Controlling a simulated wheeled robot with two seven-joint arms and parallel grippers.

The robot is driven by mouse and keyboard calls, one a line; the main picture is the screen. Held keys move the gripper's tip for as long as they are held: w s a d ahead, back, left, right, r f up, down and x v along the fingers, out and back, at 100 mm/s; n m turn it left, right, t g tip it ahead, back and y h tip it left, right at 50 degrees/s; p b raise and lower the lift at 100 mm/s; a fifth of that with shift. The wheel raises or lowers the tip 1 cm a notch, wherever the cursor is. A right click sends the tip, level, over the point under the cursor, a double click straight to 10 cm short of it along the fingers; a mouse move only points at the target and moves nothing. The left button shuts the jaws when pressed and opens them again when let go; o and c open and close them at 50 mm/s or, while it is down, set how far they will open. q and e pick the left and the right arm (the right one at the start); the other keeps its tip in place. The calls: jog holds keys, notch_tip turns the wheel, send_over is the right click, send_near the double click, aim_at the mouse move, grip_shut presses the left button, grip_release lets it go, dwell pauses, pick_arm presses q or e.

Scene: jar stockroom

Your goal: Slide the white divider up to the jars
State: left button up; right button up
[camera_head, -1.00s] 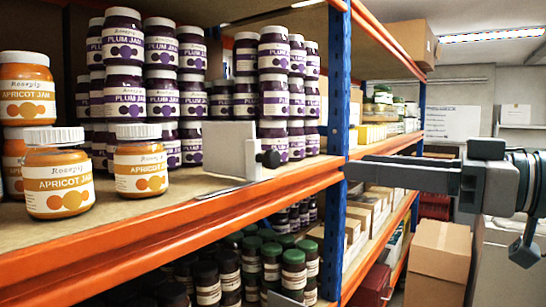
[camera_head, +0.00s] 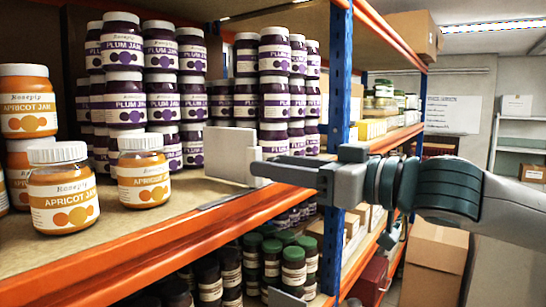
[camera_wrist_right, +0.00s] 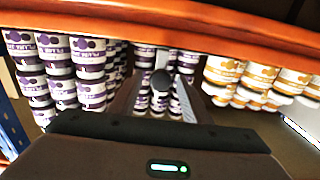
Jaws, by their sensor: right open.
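The white divider (camera_head: 230,153) stands upright near the front of the orange-edged shelf. Plum jam jars (camera_head: 275,104) stand behind it and to its right, and more plum jars (camera_head: 124,66) stand to its left. Apricot jam jars (camera_head: 143,178) are at the left front. My right gripper (camera_head: 268,172) reaches in from the right, open, with its fingertips at the divider's right edge. Contact cannot be told. My left gripper is out of view.
A blue upright post (camera_head: 339,75) stands close behind my right gripper. The orange shelf beam (camera_head: 150,250) runs along the front. Bare shelf shows between the apricot jars and the divider.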

jog(key=shift+x, duration=0.8)
